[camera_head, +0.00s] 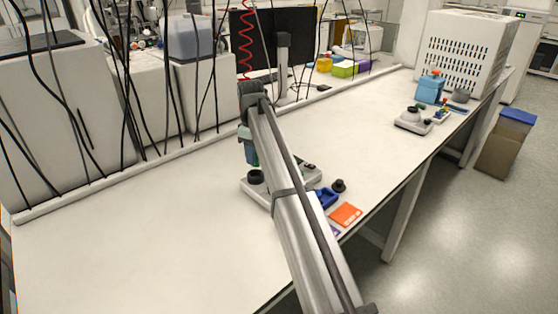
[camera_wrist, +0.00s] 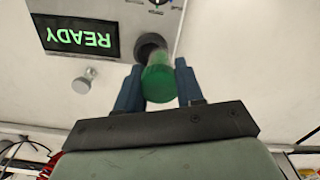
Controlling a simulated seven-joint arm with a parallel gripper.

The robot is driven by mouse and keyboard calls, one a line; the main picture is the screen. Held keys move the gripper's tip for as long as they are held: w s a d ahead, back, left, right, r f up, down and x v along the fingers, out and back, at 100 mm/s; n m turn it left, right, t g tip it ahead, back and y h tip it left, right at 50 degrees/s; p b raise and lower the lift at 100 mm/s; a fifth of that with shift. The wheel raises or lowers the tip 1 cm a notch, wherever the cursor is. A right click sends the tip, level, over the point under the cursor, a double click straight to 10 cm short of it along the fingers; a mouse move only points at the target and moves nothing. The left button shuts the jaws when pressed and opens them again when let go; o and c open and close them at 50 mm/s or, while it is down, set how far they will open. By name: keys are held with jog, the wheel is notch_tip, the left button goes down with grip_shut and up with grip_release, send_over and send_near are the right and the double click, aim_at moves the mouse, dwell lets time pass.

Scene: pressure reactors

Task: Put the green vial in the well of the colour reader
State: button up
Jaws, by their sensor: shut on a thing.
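In the wrist view my gripper (camera_wrist: 159,72) has its two blue fingers on either side of the green vial (camera_wrist: 158,86), and it is shut on it. The vial's far end overlaps the dark round well (camera_wrist: 149,41) of the colour reader (camera_wrist: 98,72). I cannot tell whether that end is inside the well or just above it. The reader's display (camera_wrist: 77,38) shows READY in green, upside down in this view. A pale device (camera_head: 256,190) with a dark round part shows beside my arm.
Near my arm lie a blue item (camera_head: 327,196), a small black knob-like item (camera_head: 339,186) and an orange square (camera_head: 346,214). Another pale device (camera_head: 413,121) and a blue container (camera_head: 429,89) stand farther right. The bench is clear at the left. Cables hang behind it.

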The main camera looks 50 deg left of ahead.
jog(key=shift+w+a+r+m, duration=0.2)
jog(key=shift+w+a+m, duration=0.4)
jog(key=shift+a+m, duration=0.4)
jog(key=shift+d+f, duration=0.1)
jog(key=shift+f, duration=0.05)
jog(key=shift+f, duration=1.7)
jog(key=shift+f, duration=0.3)
jog(key=shift+f, duration=1.3)
jog(key=shift+f, duration=0.15)
jog(key=o, duration=1.6)
